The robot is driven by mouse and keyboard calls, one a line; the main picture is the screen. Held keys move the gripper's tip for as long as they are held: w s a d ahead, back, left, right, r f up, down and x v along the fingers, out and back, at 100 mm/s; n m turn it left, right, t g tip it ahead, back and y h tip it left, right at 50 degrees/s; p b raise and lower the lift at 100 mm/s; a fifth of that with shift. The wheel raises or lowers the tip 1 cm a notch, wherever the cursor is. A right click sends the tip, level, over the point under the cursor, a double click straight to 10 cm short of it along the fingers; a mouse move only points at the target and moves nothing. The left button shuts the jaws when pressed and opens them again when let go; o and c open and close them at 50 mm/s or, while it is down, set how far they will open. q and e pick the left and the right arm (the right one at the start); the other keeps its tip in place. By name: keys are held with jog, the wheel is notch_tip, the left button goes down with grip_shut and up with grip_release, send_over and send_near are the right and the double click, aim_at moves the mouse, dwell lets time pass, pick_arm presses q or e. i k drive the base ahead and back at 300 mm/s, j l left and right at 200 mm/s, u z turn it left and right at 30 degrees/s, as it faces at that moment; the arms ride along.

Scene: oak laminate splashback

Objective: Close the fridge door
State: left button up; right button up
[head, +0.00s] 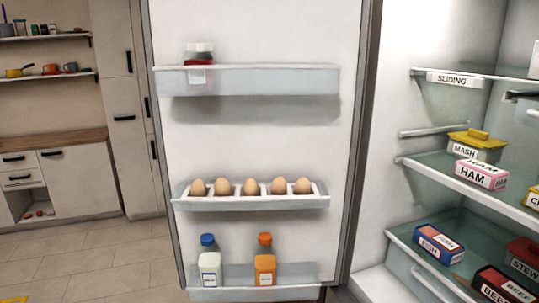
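The fridge door (258,140) stands wide open in the head view, its inner face turned towards me. Its upper shelf (270,80) holds a jar with a red and white label (199,62). The middle rack (255,203) holds a row of eggs (250,187). The bottom shelf (255,292) holds a blue-capped bottle (209,262) and an orange bottle (265,262). The open fridge interior (430,110) is to the right of the door. Neither of my grippers shows in this view. The door's outer face and any handle are hidden.
Fridge shelves (440,185) hold several packages, including a pink and white ham box (481,174) and a yellow-lidded mash tub (474,145). Left of the door are tall cabinets (120,110), a wooden counter (50,139) and wall shelves.

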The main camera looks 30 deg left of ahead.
aim_at(287, 102)
jog(key=i+j+z, duration=0.25)
jog(key=j, duration=0.3)
jog(key=j+z, duration=0.3)
jog(key=j, duration=0.25)
jog(key=i+j+z, duration=0.1)
jog(key=j+z, duration=0.15)
jog(key=j, duration=0.4)
jog(key=j+z, duration=0.3)
jog(key=j, duration=0.3)
jog(key=j+z, duration=0.25)
jog(key=j, duration=0.35)
jog(key=k+j+z, duration=0.15)
jog(key=j+z, duration=0.15)
jog(key=j, duration=0.25)
jog(key=k+j+z, duration=0.25)
jog(key=j, duration=0.35)
jog(key=j+z, duration=0.15)
jog(key=j, duration=0.25)
jog(key=k+j+z, duration=0.2)
jog(key=j, duration=0.15)
jog(key=j+z, duration=0.15)
jog(key=j, duration=0.25)
